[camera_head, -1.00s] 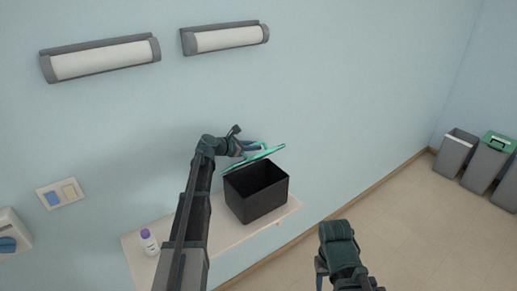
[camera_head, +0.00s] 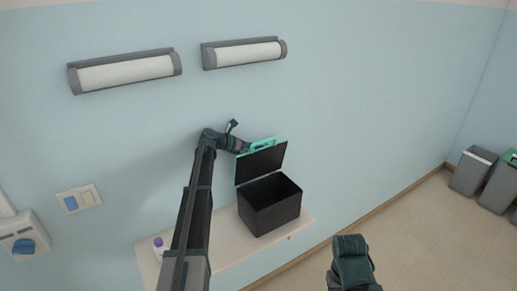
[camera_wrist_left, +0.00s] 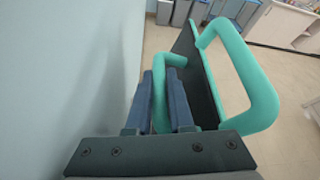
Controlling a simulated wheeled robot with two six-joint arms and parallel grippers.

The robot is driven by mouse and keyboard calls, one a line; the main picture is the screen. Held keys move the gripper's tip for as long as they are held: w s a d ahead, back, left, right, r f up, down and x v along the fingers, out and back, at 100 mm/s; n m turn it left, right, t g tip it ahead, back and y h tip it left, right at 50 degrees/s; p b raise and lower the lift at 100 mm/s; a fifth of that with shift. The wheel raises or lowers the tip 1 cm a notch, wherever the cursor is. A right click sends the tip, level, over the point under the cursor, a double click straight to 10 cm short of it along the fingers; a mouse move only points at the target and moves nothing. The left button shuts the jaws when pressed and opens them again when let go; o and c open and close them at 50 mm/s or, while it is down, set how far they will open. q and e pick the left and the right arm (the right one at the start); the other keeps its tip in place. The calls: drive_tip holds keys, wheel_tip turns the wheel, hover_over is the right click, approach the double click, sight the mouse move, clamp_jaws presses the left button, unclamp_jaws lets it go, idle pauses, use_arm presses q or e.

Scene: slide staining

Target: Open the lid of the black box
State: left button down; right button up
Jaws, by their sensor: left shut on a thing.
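The black box (camera_head: 268,212) stands on a pale wall shelf, and its inside shows from above. Its dark lid (camera_head: 262,164), with teal edging, stands steeply raised at the box's back edge. A teal handle (camera_head: 265,143) is at the lid's top. My left gripper (camera_head: 246,147) is at the lid's upper left. In the left wrist view, its blue fingers (camera_wrist_left: 163,98) are shut on a teal handle bar (camera_wrist_left: 160,112), beside the dark lid panel (camera_wrist_left: 202,75). A second teal loop (camera_wrist_left: 262,88) is at right. My right arm's end (camera_head: 351,262) is low, apart from the box; its jaws are unclear.
The shelf (camera_head: 225,258) also holds a white bottle with a purple cap (camera_head: 158,243), partly beside my left arm. The wall is close behind the lid. Grey bins (camera_head: 472,170) stand on the floor at far right.

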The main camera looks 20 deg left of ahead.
use_arm(q)
drive_tip(key=shift+a, duration=0.1)
idle(0.3)
drive_tip(key=c, duration=0.8)
unclamp_jaws()
drive_tip(key=shift+w, duration=0.1)
drive_tip(key=shift+r+p, duration=0.7)
drive_tip(key=r+p, duration=0.2)
drive_tip(key=shift+s+r+p, duration=0.25)
drive_tip(key=shift+r+p, duration=0.15)
drive_tip(key=s+d, duration=0.3)
drive_tip(key=s, duration=0.4)
drive_tip(key=s+d, duration=0.3)
drive_tip(key=s, duration=0.4)
drive_tip(key=shift+s+r+p, duration=0.2)
drive_tip(key=shift+r+p, duration=0.15)
drive_tip(key=shift+p, duration=0.05)
